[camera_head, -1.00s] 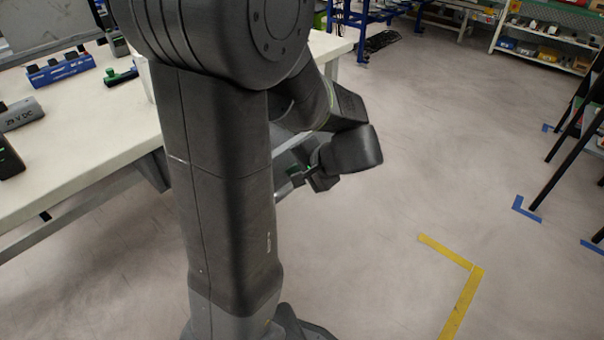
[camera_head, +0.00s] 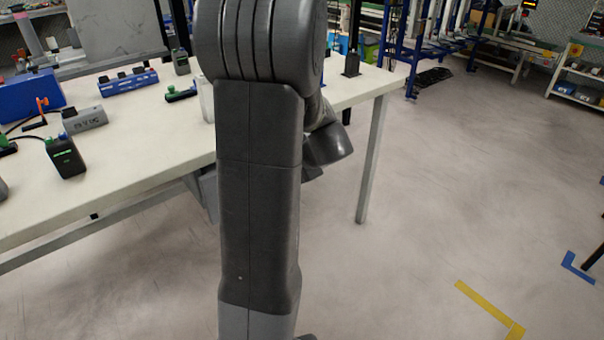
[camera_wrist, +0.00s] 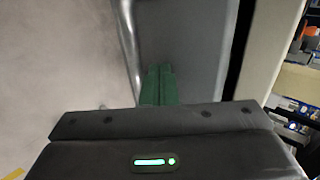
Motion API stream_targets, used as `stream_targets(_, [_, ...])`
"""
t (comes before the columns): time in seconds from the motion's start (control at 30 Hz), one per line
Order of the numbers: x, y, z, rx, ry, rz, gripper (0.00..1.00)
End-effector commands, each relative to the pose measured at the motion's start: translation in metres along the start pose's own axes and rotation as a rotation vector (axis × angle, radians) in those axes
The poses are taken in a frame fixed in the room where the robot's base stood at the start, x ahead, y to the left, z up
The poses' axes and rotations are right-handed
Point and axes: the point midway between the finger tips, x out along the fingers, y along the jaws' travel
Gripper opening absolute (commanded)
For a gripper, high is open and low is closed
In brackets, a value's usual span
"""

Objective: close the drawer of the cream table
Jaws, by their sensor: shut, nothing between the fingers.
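The cream table (camera_head: 130,175) spans the left of the head view, its near edge behind my arm. Below that edge, just left of my arm, a grey drawer part (camera_head: 207,190) shows; my arm hides the rest. In the wrist view, a smooth grey panel (camera_wrist: 195,45), seemingly the drawer front, lies ahead with a silver bar along its left edge. The cream table edge (camera_wrist: 268,45) runs along the right. My gripper (camera_wrist: 158,72) has its green fingers together and empty, in front of the panel near the bar. I cannot tell whether they touch, or how far the drawer stands out.
Devices stand on the tabletop, among them a black-green box (camera_head: 65,157) and a blue block (camera_head: 128,82). A table leg (camera_head: 371,160) stands right of my arm. Open floor (camera_head: 450,190) lies to the right, with yellow tape (camera_head: 490,307) on it.

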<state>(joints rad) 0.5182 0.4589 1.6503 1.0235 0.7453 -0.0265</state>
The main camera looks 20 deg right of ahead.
Motion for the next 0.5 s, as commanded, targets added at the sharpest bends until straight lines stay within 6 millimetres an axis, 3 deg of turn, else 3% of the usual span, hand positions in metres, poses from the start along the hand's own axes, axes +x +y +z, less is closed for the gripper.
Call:
stream_targets(0.2, [0.021,-0.020,0.000,-0.002,-0.001,0.000,0.00])
stream_targets(0.5, [0.034,-0.032,0.000,-0.002,0.000,0.000,0.00])
